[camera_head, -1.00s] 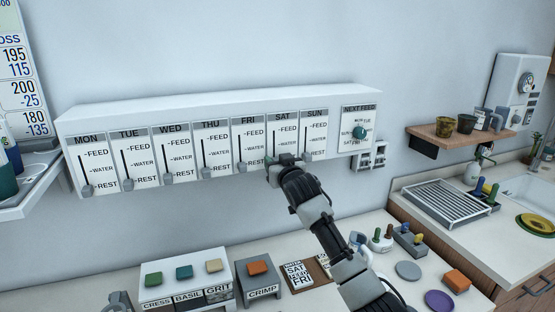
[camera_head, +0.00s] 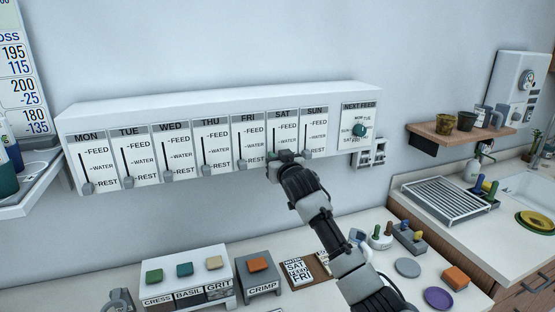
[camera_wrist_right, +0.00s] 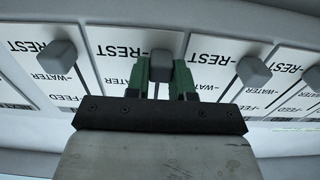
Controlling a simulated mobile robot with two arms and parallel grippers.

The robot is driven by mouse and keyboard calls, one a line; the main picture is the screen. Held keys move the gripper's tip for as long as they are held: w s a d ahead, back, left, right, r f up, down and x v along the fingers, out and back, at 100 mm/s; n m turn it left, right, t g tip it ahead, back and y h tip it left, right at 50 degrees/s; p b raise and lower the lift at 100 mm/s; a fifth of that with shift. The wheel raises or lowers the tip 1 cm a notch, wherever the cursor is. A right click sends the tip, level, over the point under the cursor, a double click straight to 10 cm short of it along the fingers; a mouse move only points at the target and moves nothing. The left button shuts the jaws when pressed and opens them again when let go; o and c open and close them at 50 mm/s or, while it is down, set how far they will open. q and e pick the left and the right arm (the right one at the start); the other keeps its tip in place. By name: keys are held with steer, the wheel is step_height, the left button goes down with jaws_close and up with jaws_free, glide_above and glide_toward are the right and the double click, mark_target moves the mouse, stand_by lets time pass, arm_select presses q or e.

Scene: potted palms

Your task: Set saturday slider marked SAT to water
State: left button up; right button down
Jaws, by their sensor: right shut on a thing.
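The weekly panel (camera_head: 220,104) is a long white box on the wall with a slider for each day, marked FEED, WATER and REST from top to bottom. The SAT slider (camera_wrist_right: 160,65) has a grey knob, which sits between the green fingers of my right gripper (camera_wrist_right: 163,78) in the upside-down right wrist view. The fingers are shut on it, about in line with the neighbouring knobs at REST. In the head view my right gripper (camera_head: 285,157) covers the SAT knob and its REST mark.
The SUN knob (camera_head: 306,155) and FRI knob (camera_head: 243,163) stand close on either side. A NEXT FEED dial (camera_head: 358,130) is at the panel's right end. Below are a button box (camera_head: 187,287), a CRIMP box (camera_head: 260,284) and a drying rack (camera_head: 445,200).

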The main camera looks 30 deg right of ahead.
step_height(320, 180, up, 5)
steer(key=p, duration=0.2)
steer(key=shift+f+p, duration=0.2)
steer(key=shift+p, duration=0.1)
steer(key=shift+f, duration=0.1)
steer(key=c, duration=1)
jaws_free()
steer(key=shift+o, duration=0.2)
steer(key=shift+s, duration=0.1)
steer(key=b, duration=0.4)
glide_toward(274, 140)
steer(key=shift+v, duration=2)
steer(key=shift+a, duration=0.1)
